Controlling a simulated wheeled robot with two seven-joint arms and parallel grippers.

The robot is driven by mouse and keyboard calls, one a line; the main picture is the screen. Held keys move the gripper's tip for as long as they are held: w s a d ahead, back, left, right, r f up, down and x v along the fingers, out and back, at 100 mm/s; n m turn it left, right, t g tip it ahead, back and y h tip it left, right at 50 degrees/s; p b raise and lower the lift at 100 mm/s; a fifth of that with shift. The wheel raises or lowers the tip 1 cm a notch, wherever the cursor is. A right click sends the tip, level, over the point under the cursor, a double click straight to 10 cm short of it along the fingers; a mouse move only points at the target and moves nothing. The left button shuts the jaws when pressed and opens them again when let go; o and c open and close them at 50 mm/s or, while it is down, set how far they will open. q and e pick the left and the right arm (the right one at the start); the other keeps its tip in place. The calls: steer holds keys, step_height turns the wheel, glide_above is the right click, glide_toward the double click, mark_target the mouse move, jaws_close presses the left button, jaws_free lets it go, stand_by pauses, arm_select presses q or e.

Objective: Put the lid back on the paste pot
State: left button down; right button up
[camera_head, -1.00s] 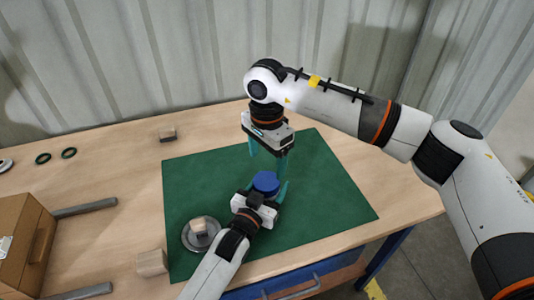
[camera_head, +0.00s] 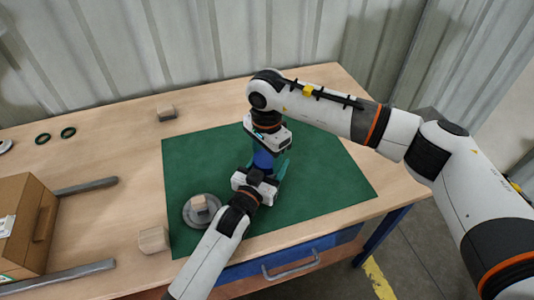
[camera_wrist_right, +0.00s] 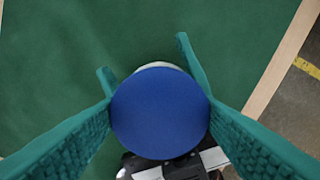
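The paste pot stands over the green mat (camera_head: 320,175) with a round blue lid (camera_wrist_right: 160,112) on top, which also shows in the head view (camera_head: 263,160). A thin white rim (camera_wrist_right: 160,66) of the pot shows beyond the lid. My left gripper (camera_head: 264,172) comes in low, with its teal fingers on both sides of the pot, seemingly shut on it. My right gripper (camera_wrist_right: 160,108) is directly above, pointing down, its fingers flanking the lid. No gap shows between these fingers and the lid, but whether they press on it cannot be told. The pot's lower part is hidden.
A grey dish (camera_head: 187,212) with a wooden block (camera_head: 199,204) in it lies on the mat's left. More wooden blocks (camera_head: 153,239) (camera_head: 166,114), a cardboard box (camera_head: 20,225), grey bars (camera_head: 86,187) and dark rings (camera_head: 68,133) lie left. The mat's right side is clear.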

steer(key=c, duration=0.4)
steer(key=m, duration=0.3)
steer(key=shift+c, duration=0.2)
steer(key=shift+s, duration=0.1)
steer(key=o, duration=1.1)
steer(key=shift+f, duration=0.1)
steer(key=shift+r, duration=2.3)
